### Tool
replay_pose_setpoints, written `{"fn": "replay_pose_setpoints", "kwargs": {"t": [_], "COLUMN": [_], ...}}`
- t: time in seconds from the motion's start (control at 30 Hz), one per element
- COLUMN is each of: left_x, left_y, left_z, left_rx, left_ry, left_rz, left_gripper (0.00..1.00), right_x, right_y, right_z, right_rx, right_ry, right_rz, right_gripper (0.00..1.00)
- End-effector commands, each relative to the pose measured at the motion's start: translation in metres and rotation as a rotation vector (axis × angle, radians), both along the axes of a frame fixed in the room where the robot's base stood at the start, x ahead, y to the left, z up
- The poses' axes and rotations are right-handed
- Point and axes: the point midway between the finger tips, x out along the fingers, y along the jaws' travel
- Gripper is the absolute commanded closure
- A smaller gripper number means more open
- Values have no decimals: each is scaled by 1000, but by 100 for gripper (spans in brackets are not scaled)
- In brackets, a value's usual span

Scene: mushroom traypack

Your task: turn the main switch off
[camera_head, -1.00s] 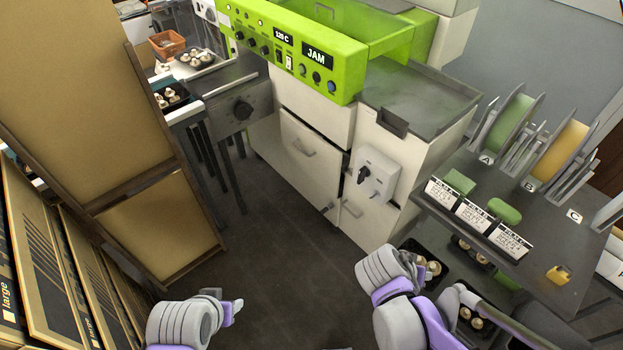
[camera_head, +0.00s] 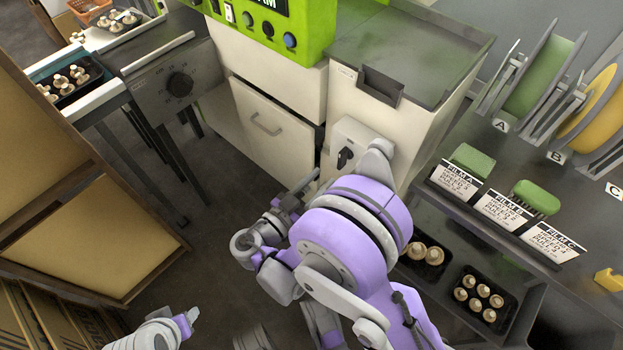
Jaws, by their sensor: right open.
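The main switch is a light grey box (camera_head: 361,136) with a black rotary handle (camera_head: 346,157), on the front of the white machine cabinet. The handle is in plain view; my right arm hides the lower right part of the box. My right gripper (camera_head: 304,187) is open, just left of and below the handle and apart from it in the picture. My own wrist and forearm partly hide its fingers. My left gripper (camera_head: 190,319) is low at the left, far from the switch; its fingers are too small to judge.
A green control panel (camera_head: 262,32) sits above the white cabinet door (camera_head: 262,125). A dark shelf table (camera_head: 455,215) with film rolls, sponges and label cards stands at the right, with mushroom trays (camera_head: 484,300) below. A tan board (camera_head: 90,235) is at the left. Dark floor (camera_head: 215,240) lies between.

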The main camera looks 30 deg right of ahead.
Motion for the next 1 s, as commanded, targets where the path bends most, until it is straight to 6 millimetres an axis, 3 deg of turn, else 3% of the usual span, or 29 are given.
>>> {"fn": "replay_pose_setpoints", "kwargs": {"t": [0.5, 1.0], "left_x": [0, 0], "left_y": [0, 0], "left_z": [0, 0], "left_rx": [0, 0], "left_ry": [0, 0], "left_rz": [0, 0], "left_gripper": [50, 50], "right_x": [22, 27], "right_y": [-54, -65], "right_z": [0, 0], "right_rx": [1, 2], "right_ry": [4, 4], "right_rz": [-3, -1], "right_gripper": [57, 57]}}
